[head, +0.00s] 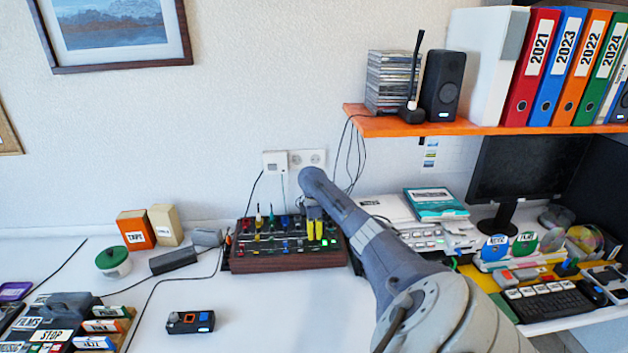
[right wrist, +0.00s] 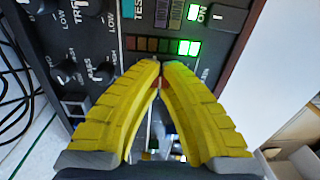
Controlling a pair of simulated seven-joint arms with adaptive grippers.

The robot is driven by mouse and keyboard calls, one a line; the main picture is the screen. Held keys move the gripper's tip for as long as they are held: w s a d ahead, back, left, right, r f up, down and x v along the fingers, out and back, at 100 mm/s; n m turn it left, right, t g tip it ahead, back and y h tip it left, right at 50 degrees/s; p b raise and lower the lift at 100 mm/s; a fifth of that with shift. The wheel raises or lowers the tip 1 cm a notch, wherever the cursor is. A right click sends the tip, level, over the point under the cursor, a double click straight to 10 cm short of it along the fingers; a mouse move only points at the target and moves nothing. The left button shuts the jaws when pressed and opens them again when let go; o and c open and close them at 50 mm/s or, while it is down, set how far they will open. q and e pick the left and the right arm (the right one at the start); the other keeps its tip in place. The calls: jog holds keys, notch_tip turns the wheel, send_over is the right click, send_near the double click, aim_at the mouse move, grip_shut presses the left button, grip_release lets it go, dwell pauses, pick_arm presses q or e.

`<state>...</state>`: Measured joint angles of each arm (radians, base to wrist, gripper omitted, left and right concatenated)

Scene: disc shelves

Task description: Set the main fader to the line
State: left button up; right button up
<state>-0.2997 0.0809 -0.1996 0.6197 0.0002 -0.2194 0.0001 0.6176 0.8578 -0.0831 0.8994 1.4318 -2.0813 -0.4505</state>
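The mixer (head: 287,262), a dark panel with a brown wooden front, stands on the desk against the wall. It carries rows of knobs and coloured faders. My right gripper (head: 315,229) reaches down over the right part of its panel. In the right wrist view the two yellow fingers of my right gripper (right wrist: 161,68) come together at the tips. A small red cap, which looks like the main fader (right wrist: 158,83), shows between them, mostly hidden. The line beside the fader is hidden by the fingers. My left gripper is not in view.
Green lit level lights (right wrist: 187,47) and an ON label lie just beyond the fingertips. A small black box (head: 190,322) lies in front of the mixer. An orange shelf (head: 460,127) hangs above right. The white desk at front centre is clear.

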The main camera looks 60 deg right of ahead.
aim_at(315, 234)
jog(key=shift+o, duration=1.4)
jog(key=shift+t, duration=0.3)
jog(key=r, duration=0.9)
jog(key=shift+d+r, duration=0.2)
jog(key=shift+r, duration=0.2)
jog(key=shift+w+r, duration=0.2)
jog(key=shift+r, duration=0.85)
jog(key=shift+w+d+f, duration=0.1)
jog(key=shift+d, duration=0.05)
jog(key=shift+c, duration=0.3)
